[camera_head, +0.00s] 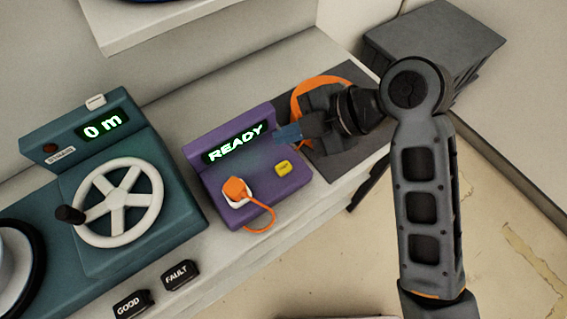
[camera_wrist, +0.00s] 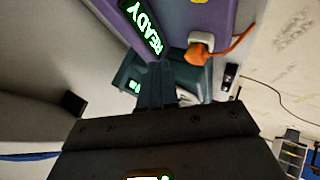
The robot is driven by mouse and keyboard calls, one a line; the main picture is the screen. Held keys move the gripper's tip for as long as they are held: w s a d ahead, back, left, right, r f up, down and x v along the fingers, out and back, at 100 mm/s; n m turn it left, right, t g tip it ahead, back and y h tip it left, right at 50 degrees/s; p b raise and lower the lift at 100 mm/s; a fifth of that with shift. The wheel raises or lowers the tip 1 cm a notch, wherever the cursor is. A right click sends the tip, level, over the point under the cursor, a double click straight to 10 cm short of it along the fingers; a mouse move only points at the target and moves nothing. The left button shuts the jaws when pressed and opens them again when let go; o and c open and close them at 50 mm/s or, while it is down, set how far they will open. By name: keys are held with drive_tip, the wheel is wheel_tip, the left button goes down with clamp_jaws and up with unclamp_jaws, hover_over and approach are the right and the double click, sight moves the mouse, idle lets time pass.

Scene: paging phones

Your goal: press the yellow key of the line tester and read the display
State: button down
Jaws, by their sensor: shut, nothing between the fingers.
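The line tester (camera_head: 213,183) is a purple box on the bench, and its green display (camera_head: 234,143) reads "READY". The yellow key (camera_head: 283,168) is on its sloped top, at the right. An orange plug (camera_head: 236,188) with an orange cord sits in a white socket on the tester. My gripper (camera_head: 278,134) is shut and empty, above and behind the yellow key, close to the display's right end, apart from the key. In the wrist view the shut fingers (camera_wrist: 157,82) show below the display (camera_wrist: 145,27).
A teal dynamo (camera_head: 130,195) with a white handwheel stands left, its display reading "0 m". Black GOOD (camera_head: 131,304) and FAULT (camera_head: 180,275) tags lie in front. A dark mat (camera_head: 350,160) with an orange ring (camera_head: 300,93) is behind my gripper.

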sight(288, 169)
drive_tip(key=shift+f+b, duration=3.2)
drive_tip(key=shift+f, duration=1.2)
drive_tip(key=shift+f+b, duration=0.35)
drive_tip(key=shift+f, duration=0.05)
drive_tip(key=shift+f+b, duration=0.4)
drive_tip(key=shift+f, duration=0.05)
drive_tip(key=shift+r, duration=0.1)
drive_tip(key=shift+r+p, duration=0.65)
drive_tip(key=shift+r, duration=0.15)
drive_tip(key=shift+r+p, duration=1.85)
drive_tip(key=shift+r, duration=0.7)
